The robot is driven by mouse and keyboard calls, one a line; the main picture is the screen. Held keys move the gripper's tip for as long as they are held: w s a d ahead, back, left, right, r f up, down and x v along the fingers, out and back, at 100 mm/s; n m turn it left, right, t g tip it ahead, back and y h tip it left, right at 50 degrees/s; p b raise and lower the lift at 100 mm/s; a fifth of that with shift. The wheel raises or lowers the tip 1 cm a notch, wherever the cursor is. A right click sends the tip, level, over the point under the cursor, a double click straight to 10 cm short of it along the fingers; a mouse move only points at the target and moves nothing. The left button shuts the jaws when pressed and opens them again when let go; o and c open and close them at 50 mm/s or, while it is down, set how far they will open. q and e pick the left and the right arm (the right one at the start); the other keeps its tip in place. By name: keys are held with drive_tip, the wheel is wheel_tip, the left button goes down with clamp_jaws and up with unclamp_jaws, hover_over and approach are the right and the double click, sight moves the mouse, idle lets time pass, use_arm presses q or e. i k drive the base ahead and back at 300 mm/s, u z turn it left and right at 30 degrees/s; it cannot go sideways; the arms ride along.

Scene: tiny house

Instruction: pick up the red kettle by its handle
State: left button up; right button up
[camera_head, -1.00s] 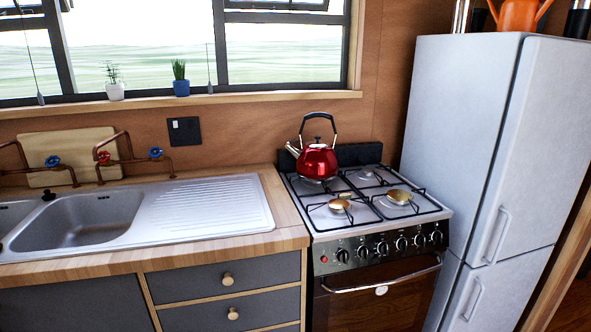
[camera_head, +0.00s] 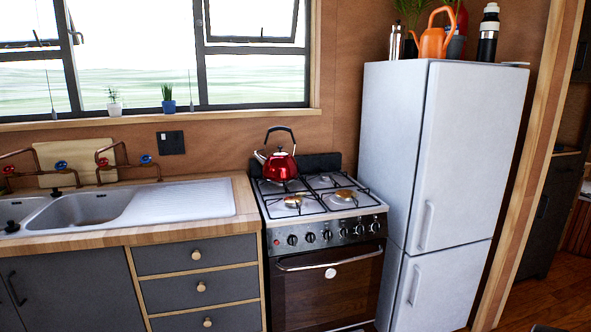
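The red kettle (camera_head: 281,166) stands upright on the back left burner of the stove (camera_head: 318,200). Its black-topped handle (camera_head: 280,130) arches above the lid, and its spout points left. Neither of my grippers shows in the head view. Nothing touches the kettle except the stove grate under it.
A white fridge (camera_head: 405,150) stands right of the stove, with an orange watering can (camera_head: 437,40) and bottles on top. A counter with a metal sink (camera_head: 90,208) lies to the left. Floor (camera_head: 545,300) shows at the lower right.

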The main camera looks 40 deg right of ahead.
sight(276, 169)
drive_tip(key=z, duration=0.9)
drive_tip(key=i, duration=0.8)
drive_tip(key=z, duration=0.5)
drive_tip(key=i, duration=1)
drive_tip(key=u, duration=0.65)
